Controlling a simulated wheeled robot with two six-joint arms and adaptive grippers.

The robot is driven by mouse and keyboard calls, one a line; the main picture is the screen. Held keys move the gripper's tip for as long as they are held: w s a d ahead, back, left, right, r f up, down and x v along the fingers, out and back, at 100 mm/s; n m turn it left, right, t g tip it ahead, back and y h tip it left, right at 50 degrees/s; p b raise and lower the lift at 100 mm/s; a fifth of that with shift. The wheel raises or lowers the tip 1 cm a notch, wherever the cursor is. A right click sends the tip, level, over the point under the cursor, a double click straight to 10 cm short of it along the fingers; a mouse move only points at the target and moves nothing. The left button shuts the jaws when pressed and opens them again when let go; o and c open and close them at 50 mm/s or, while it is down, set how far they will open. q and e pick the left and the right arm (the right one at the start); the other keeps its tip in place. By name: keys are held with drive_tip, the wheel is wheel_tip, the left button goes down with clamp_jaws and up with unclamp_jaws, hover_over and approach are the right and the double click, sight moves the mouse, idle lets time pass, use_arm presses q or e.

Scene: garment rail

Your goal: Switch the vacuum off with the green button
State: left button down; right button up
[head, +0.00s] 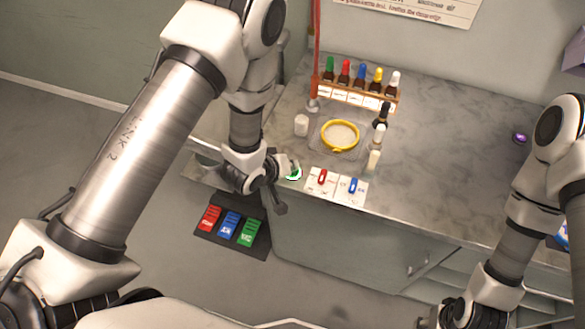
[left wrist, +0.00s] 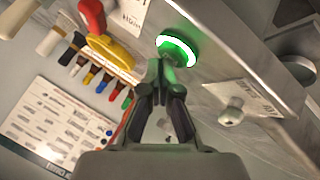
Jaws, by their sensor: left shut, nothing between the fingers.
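The round green button (head: 294,174) sits near the front left edge of the counter, with a bright white ring around it. It also shows in the left wrist view (left wrist: 177,50), where its rim glows. My left gripper (left wrist: 160,64) is shut and empty, its fingertips right at the near edge of the button. I cannot tell whether they touch it. In the head view my left wrist is beside the button on its left and partly hides the gripper. The fingers of my right gripper do not show; only my right arm is at the lower right.
A red switch (head: 322,177) and a blue switch (head: 353,186) stand right of the button on white plates. Behind are a yellow ring (head: 340,135) and a rack of bottles (head: 357,95). Red, blue and green pedals (head: 230,226) lie below. The counter's right side is mostly clear.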

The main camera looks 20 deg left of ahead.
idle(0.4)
use_arm(q)
drive_tip(key=shift+f, duration=0.45)
drive_tip(key=shift+s, duration=0.1)
drive_tip(key=shift+r, duration=0.45)
wheel_tip(320, 180, up, 6)
drive_tip(key=p, duration=0.6)
